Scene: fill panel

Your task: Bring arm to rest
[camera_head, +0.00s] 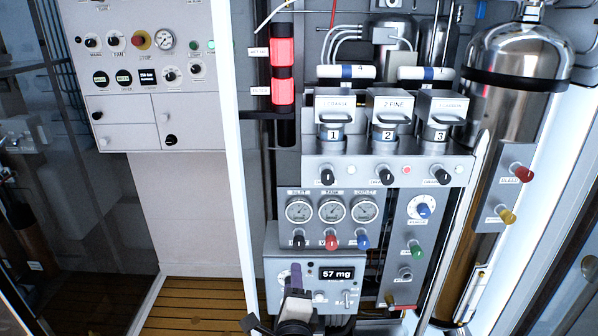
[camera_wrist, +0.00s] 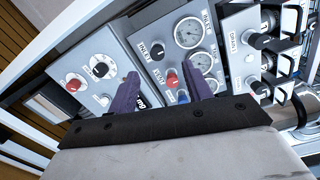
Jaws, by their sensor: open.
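My gripper (camera_head: 296,272) shows at the bottom centre of the head view, in front of the lower grey box with the "57 mg" display (camera_head: 337,274). Its purple fingers stand apart in the wrist view (camera_wrist: 162,76), with nothing held between them. The red knob (camera_wrist: 172,79) of the gauge panel shows in the gap between the fingers, beyond them. The same red knob (camera_head: 331,243) sits under the middle gauge in the head view. Part of the lower box is hidden behind my gripper.
Three gauges (camera_head: 331,210) and several coloured knobs are above my gripper. Numbered hoppers (camera_head: 390,110) stand higher up. A large metal cylinder (camera_head: 515,75) is at the right. A white post (camera_head: 232,150) stands left of the panel, with open slatted floor (camera_head: 190,297) beyond it.

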